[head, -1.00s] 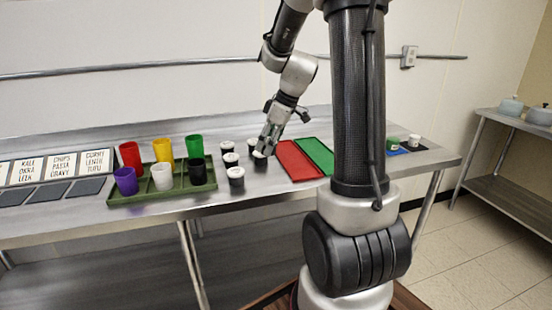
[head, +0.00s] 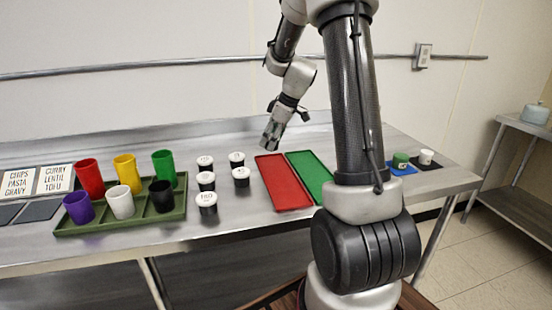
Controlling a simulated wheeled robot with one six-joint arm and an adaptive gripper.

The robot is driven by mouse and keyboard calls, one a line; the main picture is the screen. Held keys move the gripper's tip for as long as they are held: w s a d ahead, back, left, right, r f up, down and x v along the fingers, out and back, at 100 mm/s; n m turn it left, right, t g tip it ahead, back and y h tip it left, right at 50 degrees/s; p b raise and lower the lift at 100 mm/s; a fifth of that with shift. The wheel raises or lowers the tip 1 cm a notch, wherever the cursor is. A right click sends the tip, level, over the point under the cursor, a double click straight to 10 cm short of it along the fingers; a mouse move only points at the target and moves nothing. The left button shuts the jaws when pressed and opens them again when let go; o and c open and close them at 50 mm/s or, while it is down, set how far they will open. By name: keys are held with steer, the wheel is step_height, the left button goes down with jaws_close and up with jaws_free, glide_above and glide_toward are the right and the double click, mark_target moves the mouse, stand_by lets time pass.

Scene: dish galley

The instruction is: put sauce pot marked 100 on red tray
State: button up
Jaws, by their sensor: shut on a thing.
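Several small black sauce pots with white lids stand on the steel table left of the red tray. They are a back-left pot (head: 205,163), a back-right pot (head: 237,160), a middle-left pot (head: 206,182), a middle-right pot (head: 241,177) and a front pot (head: 207,205). The lids carry small marks, too small to read surely. The red tray (head: 283,183) lies flat and empty.
A green tray (head: 310,176) lies right of the red one. A divided green rack (head: 125,221) with several coloured cups stands left of the pots. A green pot (head: 400,160) and a white pot (head: 426,157) stand on mats at the right. My column hides part of the table.

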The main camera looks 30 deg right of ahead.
mark_target(272, 163)
steer(key=shift+f, duration=2.65)
steer(key=shift+f, duration=0.1)
steer(key=o, duration=1)
